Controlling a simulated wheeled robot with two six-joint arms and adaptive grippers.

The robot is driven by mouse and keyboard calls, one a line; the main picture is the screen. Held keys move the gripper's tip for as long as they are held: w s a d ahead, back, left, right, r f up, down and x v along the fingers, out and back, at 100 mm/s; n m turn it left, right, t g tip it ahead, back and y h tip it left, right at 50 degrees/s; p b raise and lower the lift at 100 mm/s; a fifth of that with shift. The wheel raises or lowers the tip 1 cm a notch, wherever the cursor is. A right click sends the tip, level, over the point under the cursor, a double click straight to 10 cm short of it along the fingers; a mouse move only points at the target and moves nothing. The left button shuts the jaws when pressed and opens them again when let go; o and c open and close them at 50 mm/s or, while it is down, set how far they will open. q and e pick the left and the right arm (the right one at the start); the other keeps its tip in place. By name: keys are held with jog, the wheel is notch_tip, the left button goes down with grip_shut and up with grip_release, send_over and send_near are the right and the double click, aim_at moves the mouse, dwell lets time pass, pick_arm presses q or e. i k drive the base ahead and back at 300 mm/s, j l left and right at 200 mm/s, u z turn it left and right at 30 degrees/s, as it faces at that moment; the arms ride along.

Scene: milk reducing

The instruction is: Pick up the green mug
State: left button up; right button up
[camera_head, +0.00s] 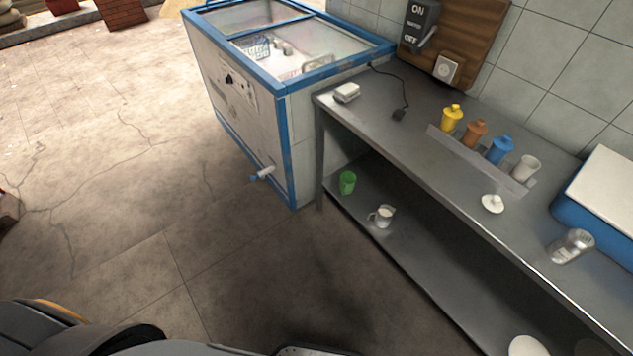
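A green mug (347,182) stands upright on the lower shelf (440,268) of the metal counter, near the shelf's left end. A white pitcher-like cup (382,215) stands to its right on the same shelf. Neither of my grippers shows in the head view. Only dark parts of my own body show along the bottom left edge, far from the mug.
The counter top (400,140) overhangs the shelf. On it stand yellow (452,118), brown (474,133), blue (500,150) and white (525,167) containers, a white lid (492,203) and a glass jar (571,246). A blue-edged freezer (240,110) stands left of it. The floor (120,220) in front is clear.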

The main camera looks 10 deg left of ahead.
aim_at(347, 179)
jog(key=i+j+u, duration=0.2)
jog(key=i+j, duration=1.05)
